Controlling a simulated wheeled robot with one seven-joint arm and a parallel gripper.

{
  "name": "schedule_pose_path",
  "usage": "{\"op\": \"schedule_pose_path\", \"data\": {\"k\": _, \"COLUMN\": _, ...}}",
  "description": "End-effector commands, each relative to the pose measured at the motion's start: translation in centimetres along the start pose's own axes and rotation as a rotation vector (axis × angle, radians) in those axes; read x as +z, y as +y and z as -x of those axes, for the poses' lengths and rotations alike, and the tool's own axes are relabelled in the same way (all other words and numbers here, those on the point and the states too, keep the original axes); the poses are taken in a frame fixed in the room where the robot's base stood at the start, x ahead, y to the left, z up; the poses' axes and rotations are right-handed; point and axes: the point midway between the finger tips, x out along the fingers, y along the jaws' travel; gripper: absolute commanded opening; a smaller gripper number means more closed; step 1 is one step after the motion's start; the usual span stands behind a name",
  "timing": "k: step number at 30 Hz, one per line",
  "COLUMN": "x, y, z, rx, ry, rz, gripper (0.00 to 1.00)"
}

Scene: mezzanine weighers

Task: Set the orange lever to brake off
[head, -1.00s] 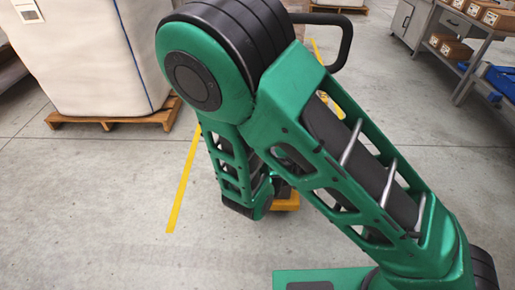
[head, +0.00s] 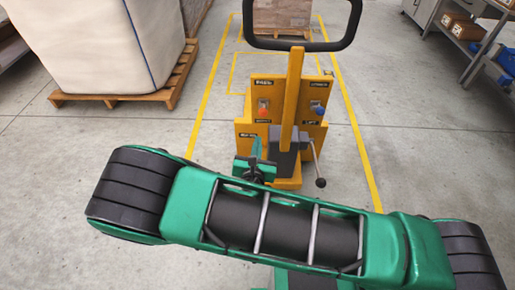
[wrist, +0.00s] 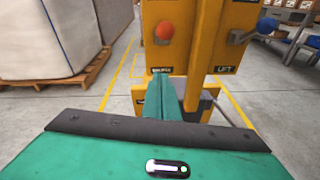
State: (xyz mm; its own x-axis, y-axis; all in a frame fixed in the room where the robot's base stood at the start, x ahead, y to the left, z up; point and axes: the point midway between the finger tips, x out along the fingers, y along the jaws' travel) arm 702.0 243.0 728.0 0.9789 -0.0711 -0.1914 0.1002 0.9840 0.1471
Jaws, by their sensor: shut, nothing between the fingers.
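The orange lever (head: 263,112) sits on the left panel of a yellow pallet truck (head: 245,132). In the wrist view its round orange knob (wrist: 165,31) is above and just beyond my fingers. The small labels above and below it are too blurred to read surely, and I cannot tell its exact setting. My gripper (head: 256,160) is low in front of the truck, below the lever and apart from it. In the wrist view my gripper (wrist: 162,88) has its green fingers together, with nothing held.
A blue-knobbed lever (head: 317,108) is on the right panel, above a LIFT label. The truck's mast and black loop handle (head: 300,46) rise between the panels. A black-knobbed side lever (head: 320,182) sticks out right. A white bulk bag (head: 100,45) stands on a pallet at left.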

Motion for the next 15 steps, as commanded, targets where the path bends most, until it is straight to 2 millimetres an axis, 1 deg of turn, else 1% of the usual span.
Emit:
{"op": "schedule_pose_path", "data": {"k": 1, "x": 0.0, "y": -0.1, "z": -1.1, "rx": -0.003, "ry": -0.001, "rz": -0.002, "gripper": 0.0}}
{"op": "schedule_pose_path", "data": {"k": 7, "x": 0.0, "y": -0.1, "z": -4.7, "rx": -0.002, "ry": -0.001, "rz": -0.003, "gripper": 0.0}}
{"op": "schedule_pose_path", "data": {"k": 10, "x": 1.8, "y": 0.0, "z": -4.9, "rx": -0.001, "ry": -0.001, "rz": -0.004, "gripper": 0.0}}
{"op": "schedule_pose_path", "data": {"k": 15, "x": 3.3, "y": 0.0, "z": -5.2, "rx": 0.0, "ry": 0.0, "rz": -0.003, "gripper": 0.0}}
